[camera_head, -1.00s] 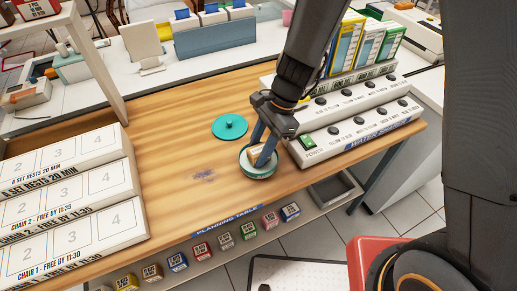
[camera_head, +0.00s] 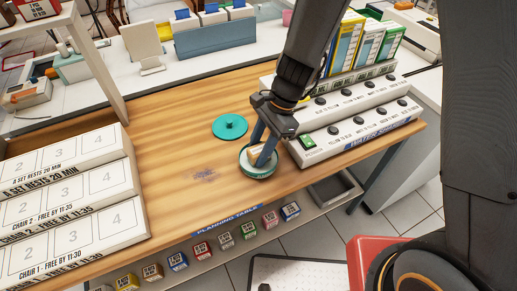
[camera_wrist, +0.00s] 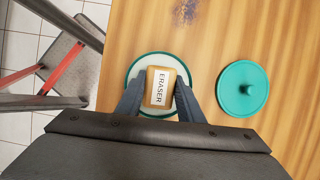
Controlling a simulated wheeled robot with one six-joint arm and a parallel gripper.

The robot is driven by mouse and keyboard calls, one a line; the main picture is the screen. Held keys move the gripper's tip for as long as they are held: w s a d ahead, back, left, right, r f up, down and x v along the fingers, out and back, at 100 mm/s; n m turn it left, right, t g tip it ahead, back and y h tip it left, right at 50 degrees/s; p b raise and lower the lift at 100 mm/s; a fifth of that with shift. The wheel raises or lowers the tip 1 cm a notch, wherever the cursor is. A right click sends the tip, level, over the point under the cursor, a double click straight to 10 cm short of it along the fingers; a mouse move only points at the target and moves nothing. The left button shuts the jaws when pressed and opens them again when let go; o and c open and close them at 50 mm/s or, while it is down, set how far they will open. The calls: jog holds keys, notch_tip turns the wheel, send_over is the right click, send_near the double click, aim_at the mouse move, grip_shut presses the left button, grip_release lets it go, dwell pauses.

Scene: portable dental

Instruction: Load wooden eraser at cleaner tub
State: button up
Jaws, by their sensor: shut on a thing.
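The wooden eraser (camera_wrist: 160,88) is a tan block with a white label reading ERASER. My gripper (camera_wrist: 160,98) is shut on it, with one finger on each side. The cleaner tub (camera_head: 258,174) is a round, white tub with a green rim, near the table's right front. The tub's rim (camera_wrist: 130,77) also shows around the eraser in the wrist view. The eraser is over or inside the tub's opening; I cannot tell whether it touches the bottom. The tub's teal lid (camera_head: 230,126) with a knob lies on the table just behind the tub.
The white stepped rack with black knobs (camera_head: 352,115) stands close to the right of the tub. White stepped chair boards (camera_head: 70,200) fill the table's left. The middle of the wooden table (camera_head: 170,140) is clear.

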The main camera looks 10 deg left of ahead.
aim_at(259, 150)
notch_tip(259, 150, up, 7)
jog(key=p, duration=0.7)
dwell(0.9)
